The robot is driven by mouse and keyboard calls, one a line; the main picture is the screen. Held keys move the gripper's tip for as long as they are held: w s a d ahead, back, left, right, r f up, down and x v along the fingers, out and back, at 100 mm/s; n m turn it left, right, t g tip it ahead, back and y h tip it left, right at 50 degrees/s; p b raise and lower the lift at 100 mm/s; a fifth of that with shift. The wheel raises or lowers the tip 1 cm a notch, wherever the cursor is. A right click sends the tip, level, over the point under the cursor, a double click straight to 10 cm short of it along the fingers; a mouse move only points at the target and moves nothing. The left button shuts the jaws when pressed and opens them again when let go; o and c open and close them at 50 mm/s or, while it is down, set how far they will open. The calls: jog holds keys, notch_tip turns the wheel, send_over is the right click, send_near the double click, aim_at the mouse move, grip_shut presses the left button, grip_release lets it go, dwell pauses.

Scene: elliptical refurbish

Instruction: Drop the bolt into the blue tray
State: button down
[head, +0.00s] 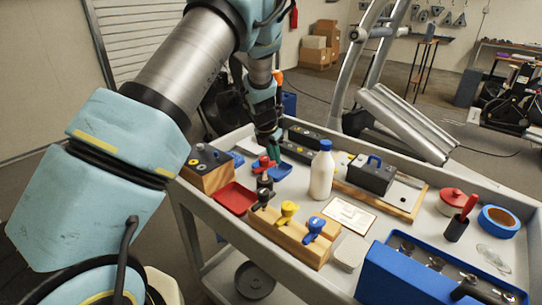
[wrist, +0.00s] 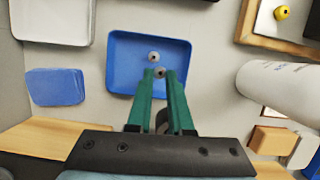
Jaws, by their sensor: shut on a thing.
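The blue tray (wrist: 118,80) lies below my gripper in the wrist view. It also shows in the head view (head: 284,172), partly hidden behind other things. My gripper (wrist: 159,73) has green fingers, which point down over the tray. They are shut on a small grey bolt (wrist: 160,72) at their tips. A second small, round grey piece (wrist: 153,57) shows inside the tray, just beyond the fingertips. In the head view my gripper (head: 268,142) is above the far left part of the cart, and the held bolt cannot be made out.
A white bottle (head: 321,172) stands right of the tray. A red tray (head: 235,197) and a wooden block with coloured knobs (head: 292,236) lie nearer. A blue block (wrist: 55,87) lies left of the tray in the wrist view. The cart's raised rim (head: 187,222) bounds the surface.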

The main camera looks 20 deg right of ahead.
jog(key=shift+f, duration=0.6)
jog(key=shift+r, duration=0.1)
jog(key=c, duration=0.7)
grip_release()
jog(key=shift+c, duration=0.2)
jog(key=shift+r, duration=0.1)
jog(key=b+v, duration=0.1)
jog(key=v, duration=0.9)
jog(key=shift+r+b, duration=0.3)
jog(key=shift+b, duration=0.05)
jog(key=shift+a, duration=0.1)
